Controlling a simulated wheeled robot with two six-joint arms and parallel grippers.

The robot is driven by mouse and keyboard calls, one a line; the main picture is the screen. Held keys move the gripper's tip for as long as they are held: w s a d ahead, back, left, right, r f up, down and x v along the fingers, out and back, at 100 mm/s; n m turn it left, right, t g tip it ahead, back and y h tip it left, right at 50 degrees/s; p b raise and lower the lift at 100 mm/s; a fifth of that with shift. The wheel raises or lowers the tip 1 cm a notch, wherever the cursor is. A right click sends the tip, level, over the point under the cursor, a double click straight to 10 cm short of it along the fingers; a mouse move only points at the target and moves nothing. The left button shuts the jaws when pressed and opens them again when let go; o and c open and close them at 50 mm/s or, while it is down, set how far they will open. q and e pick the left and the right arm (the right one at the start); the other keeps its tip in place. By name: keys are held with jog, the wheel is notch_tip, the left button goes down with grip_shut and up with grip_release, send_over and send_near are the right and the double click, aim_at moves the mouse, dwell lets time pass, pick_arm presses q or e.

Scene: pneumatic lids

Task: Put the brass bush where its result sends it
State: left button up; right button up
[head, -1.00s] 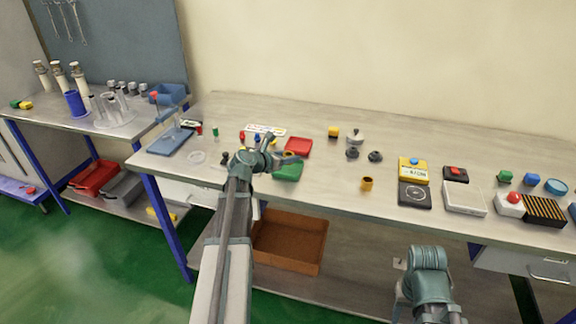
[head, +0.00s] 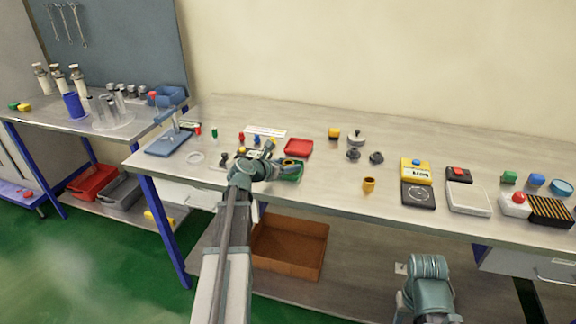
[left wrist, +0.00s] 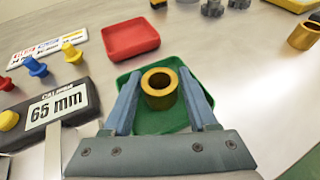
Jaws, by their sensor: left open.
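A brass bush (left wrist: 159,88), a short ring with a hole, is at the green tray (left wrist: 150,119) in the left wrist view, its open end facing the camera. My left gripper (left wrist: 165,92) is open, with one blue finger on each side of the bush and gaps showing. In the head view the left gripper (head: 278,164) covers much of the green tray (head: 292,178). A red tray (head: 298,147) lies just behind, empty in the left wrist view (left wrist: 130,39). Part of my right arm shows at the bottom; its fingers do not show.
A caliper display reads 65 mm (left wrist: 58,107), left of the gripper. Another brass-coloured ring (head: 369,185) stands to the right on the bench. A yellow device (head: 416,170), a black scale (head: 418,195) and a white box (head: 469,199) stand farther right. Bench before the grey knobs is clear.

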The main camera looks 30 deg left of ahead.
pick_arm(q)
jog(key=shift+s+r, duration=0.1)
jog(key=shift+r, duration=0.2)
jog(key=p+v, duration=0.4)
jog(key=v, duration=0.7)
jog(key=shift+s+a+p, duration=0.1)
jog(key=shift+s+p, duration=0.3)
